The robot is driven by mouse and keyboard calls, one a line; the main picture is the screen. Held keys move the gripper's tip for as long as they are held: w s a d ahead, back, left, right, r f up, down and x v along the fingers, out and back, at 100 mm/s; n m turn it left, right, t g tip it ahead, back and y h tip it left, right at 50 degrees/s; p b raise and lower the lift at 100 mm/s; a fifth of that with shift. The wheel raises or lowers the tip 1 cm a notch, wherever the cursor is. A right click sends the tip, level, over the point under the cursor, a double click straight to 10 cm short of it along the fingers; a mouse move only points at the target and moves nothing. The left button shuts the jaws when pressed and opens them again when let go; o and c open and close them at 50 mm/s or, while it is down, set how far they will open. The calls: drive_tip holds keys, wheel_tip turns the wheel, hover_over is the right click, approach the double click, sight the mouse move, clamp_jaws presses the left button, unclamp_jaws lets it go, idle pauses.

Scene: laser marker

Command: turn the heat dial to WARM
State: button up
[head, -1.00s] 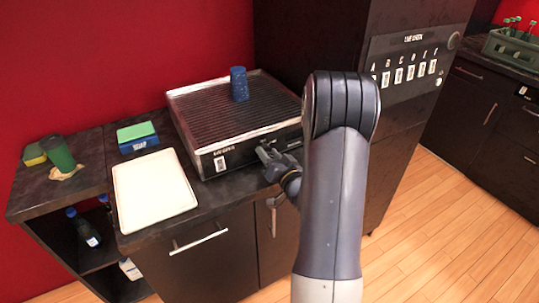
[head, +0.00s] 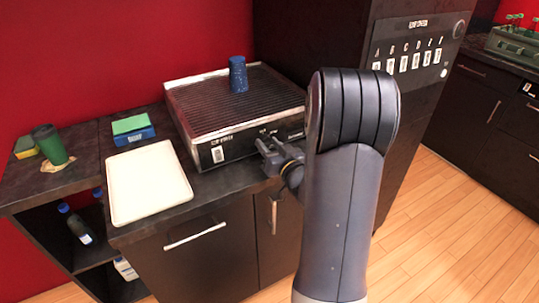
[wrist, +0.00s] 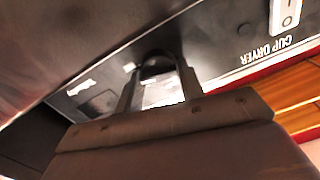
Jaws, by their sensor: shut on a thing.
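The cup dryer (head: 205,137) is a low dark box with a ribbed top on the counter. Its front panel shows upside down in the wrist view (wrist: 225,45), with the words CUP DRYER and a white switch plate. The heat dial (wrist: 156,62) is a dark round knob on that panel. My gripper (wrist: 158,78) is shut on the dial, one finger on each side. In the head view my gripper (head: 268,150) is at the dryer's front, right of the switch, and hides the dial. The dial's pointer and marks cannot be read.
A blue cup (head: 238,74) stands on the dryer. A cream tray (head: 118,205) lies to its left, with a green-topped sponge box (head: 133,130) behind. A green cup (head: 50,145) is farther left. A tall dark cabinet (head: 425,100) stands to the right.

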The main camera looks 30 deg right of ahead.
drive_tip(key=n+b, duration=0.1)
drive_tip(key=b, duration=0.1)
drive_tip(key=n+b, duration=0.3)
drive_tip(key=shift+a+f+n+b, duration=0.1)
drive_tip(key=shift+f+n+b, duration=0.2)
drive_tip(key=shift+b, duration=0.1)
drive_tip(key=n+b, duration=0.3)
drive_tip(key=shift+r+b, duration=0.2)
drive_tip(key=shift+b, duration=0.1)
drive_tip(key=shift+r+n, duration=0.1)
drive_tip(key=shift+n, duration=0.4)
drive_tip(key=o, duration=1)
drive_tip(key=s, duration=1.1)
drive_tip(key=shift+w, duration=0.1)
